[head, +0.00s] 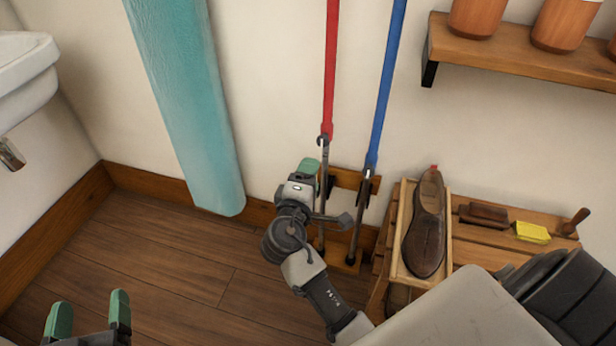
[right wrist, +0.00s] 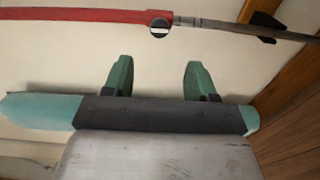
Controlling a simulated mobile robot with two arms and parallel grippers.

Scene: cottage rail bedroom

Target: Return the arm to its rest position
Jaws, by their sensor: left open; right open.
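My right arm reaches in from the lower right of the head view, with its gripper (head: 308,170) near the wall in front of the rack of poles. One green fingertip shows there; the other is hidden. In the right wrist view my right gripper (right wrist: 159,78) has its green fingers apart, with nothing between them. The red pole (right wrist: 75,14) runs across beyond the fingertips. The red pole also stands upright in the head view (head: 331,70). My left gripper (head: 88,315) is open and empty at the lower left, over the floor.
A blue pole (head: 386,80) stands beside the red one in a wooden rack (head: 346,266). A teal board (head: 190,110) leans on the wall. A bench (head: 470,243) holds a shoe (head: 425,225), brush and yellow item. A shelf (head: 510,62) is above. Floor at left is clear.

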